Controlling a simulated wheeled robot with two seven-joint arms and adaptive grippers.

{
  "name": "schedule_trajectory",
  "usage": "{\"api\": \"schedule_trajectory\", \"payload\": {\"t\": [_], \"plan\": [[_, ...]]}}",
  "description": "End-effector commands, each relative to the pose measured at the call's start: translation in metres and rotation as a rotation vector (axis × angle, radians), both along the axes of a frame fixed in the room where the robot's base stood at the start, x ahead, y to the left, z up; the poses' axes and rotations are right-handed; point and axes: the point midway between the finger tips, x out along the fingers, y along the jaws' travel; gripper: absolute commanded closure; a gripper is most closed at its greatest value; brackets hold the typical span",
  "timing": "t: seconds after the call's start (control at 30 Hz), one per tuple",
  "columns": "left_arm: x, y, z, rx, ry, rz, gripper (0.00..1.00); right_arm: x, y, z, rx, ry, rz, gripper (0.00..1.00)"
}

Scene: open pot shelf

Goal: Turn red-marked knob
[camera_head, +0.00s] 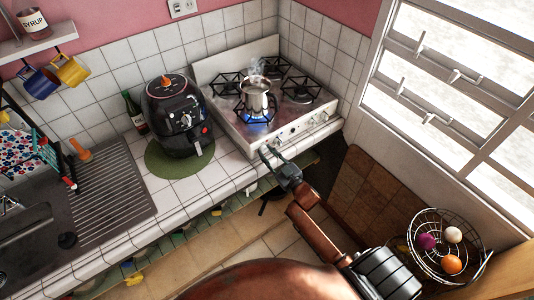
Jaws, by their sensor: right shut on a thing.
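A white gas stove (234,135) stands in the counter corner, with a row of knobs (279,142) along its front panel. My right gripper (268,151) is at the left end of this panel, shut on a knob that its fingers mostly hide. I cannot make out a red mark on any knob at this size. A steaming metal pot (256,98) sits on the front left burner, with a blue flame (257,120) under it. My left gripper is not in view.
A black air fryer (178,118) stands on a green round mat (157,162) left of the stove, with a bottle (134,112) beside it. A sink (50,225) is at far left. A wire basket (420,262) with several round items is at lower right, below the window.

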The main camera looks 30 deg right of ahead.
Motion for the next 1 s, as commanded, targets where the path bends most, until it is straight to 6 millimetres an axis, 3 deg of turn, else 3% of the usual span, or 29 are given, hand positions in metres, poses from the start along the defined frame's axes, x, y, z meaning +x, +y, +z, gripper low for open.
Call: {"api": "schedule_trajectory", "payload": {"t": [0.6,1.0], "plan": [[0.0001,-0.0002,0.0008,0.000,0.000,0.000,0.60,0.0008,0.0000,0.0014,-0.556,-0.047,0.002,1.00],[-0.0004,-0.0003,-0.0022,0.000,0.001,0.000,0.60,0.0008,0.0000,0.0021,-0.751,-0.063,0.001,1.00]]}}
